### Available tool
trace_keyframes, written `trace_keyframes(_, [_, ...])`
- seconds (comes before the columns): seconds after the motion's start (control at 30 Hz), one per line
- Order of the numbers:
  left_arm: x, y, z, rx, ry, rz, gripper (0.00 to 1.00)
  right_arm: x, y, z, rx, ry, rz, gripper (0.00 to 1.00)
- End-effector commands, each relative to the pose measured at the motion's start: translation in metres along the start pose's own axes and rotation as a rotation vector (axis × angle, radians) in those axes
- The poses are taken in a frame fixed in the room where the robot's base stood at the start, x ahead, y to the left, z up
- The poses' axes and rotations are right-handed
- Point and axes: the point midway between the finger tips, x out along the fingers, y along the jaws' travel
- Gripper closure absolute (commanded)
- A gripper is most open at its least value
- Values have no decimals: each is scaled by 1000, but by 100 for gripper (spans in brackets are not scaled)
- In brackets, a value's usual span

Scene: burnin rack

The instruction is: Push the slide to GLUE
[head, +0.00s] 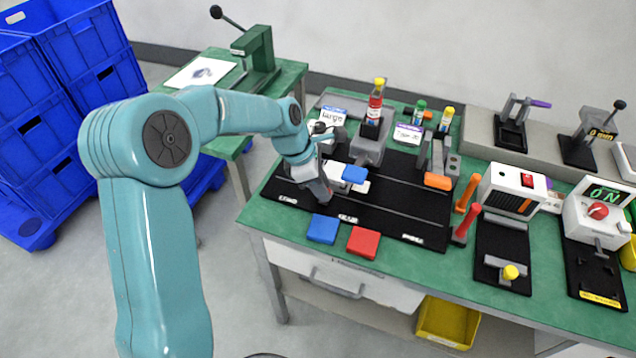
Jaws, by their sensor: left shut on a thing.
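The slide (361,186), a pale carriage with a blue block (354,174) on it, sits on the black track board (385,215) on the green bench. Small white labels run along the board's front edge: a left one (288,200), a middle one (348,218) that seems to read GLUE, and a right one (412,238). The slide is in the left to middle part of the board. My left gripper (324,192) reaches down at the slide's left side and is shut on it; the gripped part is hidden. My right gripper is out of view.
A blue pad (322,229) and a red pad (363,242) lie at the bench's front edge. A grey fixture with a red, yellow-capped bottle (375,102) stands behind the slide. An orange block (437,181) and red handle (467,222) are to the right. The board's middle is clear.

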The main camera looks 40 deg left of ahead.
Motion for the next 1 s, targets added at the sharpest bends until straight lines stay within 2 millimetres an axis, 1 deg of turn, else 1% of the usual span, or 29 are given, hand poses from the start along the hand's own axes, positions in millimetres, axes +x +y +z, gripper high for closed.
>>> trace_keyframes(0.03, [1,-3,8,3,-1,-2,100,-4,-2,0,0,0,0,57])
trace_keyframes(0.1, [5,-8,18,4,-1,-3,100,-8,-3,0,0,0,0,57])
trace_keyframes(0.17, [8,-11,24,4,-1,-2,100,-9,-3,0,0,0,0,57])
trace_keyframes(0.43, [10,-12,25,1,-1,0,100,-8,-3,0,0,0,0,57])
trace_keyframes(0.47, [10,-12,25,1,-1,0,64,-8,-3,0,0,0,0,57])
trace_keyframes(0.5, [10,-12,25,1,-1,0,52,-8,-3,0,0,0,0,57])
trace_keyframes(0.53, [10,-12,25,0,-1,0,45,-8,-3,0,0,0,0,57])
trace_keyframes(0.83, [9,-11,25,0,-1,1,45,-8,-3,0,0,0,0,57])
trace_keyframes(0.93, [0,-11,26,0,-2,4,45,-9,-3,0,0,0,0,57])
trace_keyframes(1.0, [-12,-10,26,0,-2,4,45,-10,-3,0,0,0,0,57])
